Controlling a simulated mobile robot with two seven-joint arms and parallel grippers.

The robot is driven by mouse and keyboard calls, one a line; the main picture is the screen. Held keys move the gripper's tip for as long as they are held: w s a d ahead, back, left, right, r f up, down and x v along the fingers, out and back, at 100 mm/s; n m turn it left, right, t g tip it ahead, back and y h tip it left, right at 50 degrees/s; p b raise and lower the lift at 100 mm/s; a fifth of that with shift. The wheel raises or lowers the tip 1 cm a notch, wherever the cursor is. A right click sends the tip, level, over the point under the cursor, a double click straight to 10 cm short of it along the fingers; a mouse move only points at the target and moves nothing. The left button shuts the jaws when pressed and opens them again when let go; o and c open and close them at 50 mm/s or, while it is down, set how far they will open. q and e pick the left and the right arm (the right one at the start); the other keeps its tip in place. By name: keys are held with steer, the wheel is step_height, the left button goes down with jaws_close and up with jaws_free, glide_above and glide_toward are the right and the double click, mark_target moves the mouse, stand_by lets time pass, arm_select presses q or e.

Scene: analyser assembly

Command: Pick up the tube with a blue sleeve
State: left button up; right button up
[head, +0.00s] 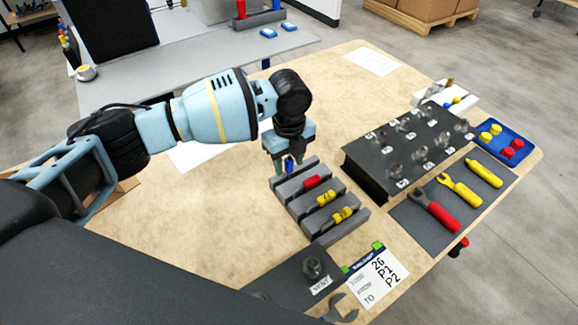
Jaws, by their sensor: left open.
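A dark grey rack (330,232) with parallel slots lies on the wooden table. A small blue piece, seemingly the blue-sleeved tube (290,166), shows at the far-left end of the rack, mostly hidden by my left gripper. My left gripper (286,168) points down over that end with its fingers open on either side of the blue piece. I cannot tell whether they touch it. A red-sleeved tube (312,182) and two yellow-sleeved pieces (326,198) lie in the other slots. My right gripper is not in view.
A black block with several clear knobs (370,179) stands right of the rack. A vent panel (285,278) and a label card (375,279) are in front.

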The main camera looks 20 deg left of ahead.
arm_select(q)
steer(key=shift+f, duration=1.3)
steer(key=shift+c, duration=0.4)
jaws_close()
steer(key=shift+r, duration=0.15)
steer(key=shift+r, duration=0.65)
step_height(320, 180, up, 2)
steer(key=shift+r, duration=0.15)
steer(key=s+d, duration=0.3)
steer(key=s, duration=0.4)
steer(key=s+d+r+p, duration=0.1)
steer(key=s+d, duration=0.2)
steer(key=s, duration=0.5)
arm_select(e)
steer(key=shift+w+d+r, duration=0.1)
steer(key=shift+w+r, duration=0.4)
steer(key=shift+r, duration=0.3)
